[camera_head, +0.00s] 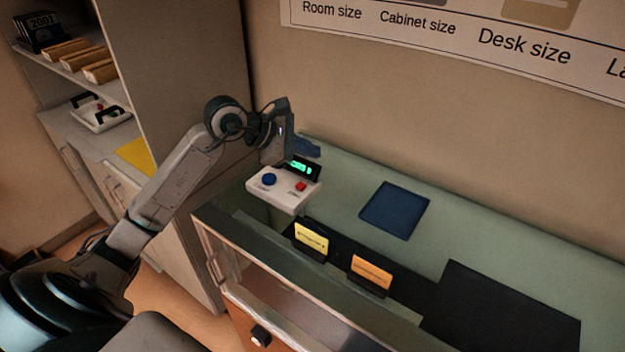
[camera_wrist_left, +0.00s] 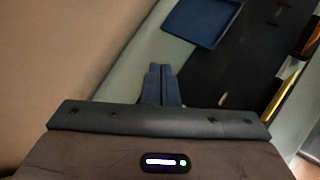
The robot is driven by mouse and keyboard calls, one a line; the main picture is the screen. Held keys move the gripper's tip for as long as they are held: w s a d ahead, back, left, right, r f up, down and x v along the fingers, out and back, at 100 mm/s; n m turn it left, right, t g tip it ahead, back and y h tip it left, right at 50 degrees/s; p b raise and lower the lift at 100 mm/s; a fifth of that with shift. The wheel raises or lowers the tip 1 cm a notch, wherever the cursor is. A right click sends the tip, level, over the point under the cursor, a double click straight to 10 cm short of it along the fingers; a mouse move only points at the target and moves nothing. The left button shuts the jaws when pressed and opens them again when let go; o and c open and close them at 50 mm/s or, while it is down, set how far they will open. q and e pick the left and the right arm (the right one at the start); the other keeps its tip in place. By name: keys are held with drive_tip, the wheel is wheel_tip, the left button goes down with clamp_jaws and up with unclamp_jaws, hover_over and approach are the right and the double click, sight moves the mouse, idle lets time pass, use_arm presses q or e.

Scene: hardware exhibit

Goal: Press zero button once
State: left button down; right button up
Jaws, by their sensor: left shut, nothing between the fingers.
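A white button box (camera_head: 283,190) stands on the green-topped counter. It has a blue button (camera_head: 268,179) on its left, a red button (camera_head: 300,186) on its right and a lit green display (camera_head: 301,167) behind them. The labels are too small to read, so I cannot tell which button is zero. My left gripper (camera_head: 309,148) is above and behind the box, apart from both buttons. In the left wrist view its two dark blue fingers (camera_wrist_left: 161,70) are together and empty. The button box is not in that view. My right gripper is not in view.
A dark blue tray (camera_head: 395,210) lies right of the box; it also shows in the wrist view (camera_wrist_left: 203,20). Yellow (camera_head: 311,240) and orange (camera_head: 371,271) cards stand in front. A black mat (camera_head: 500,308) lies at right. A tall cabinet (camera_head: 180,60) stands left, the wall behind.

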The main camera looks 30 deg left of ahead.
sight(296, 186)
use_arm(q)
drive_tip(key=a+y, duration=0.1)
drive_tip(key=a, duration=0.1)
drive_tip(key=a+y, duration=0.1)
drive_tip(key=a, duration=0.1)
drive_tip(key=shift+w+a+g+y, duration=0.1)
drive_tip(key=shift+w+g+y, duration=0.2)
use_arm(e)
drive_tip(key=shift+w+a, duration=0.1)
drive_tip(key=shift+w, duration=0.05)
use_arm(q)
drive_tip(key=shift+f, duration=0.1)
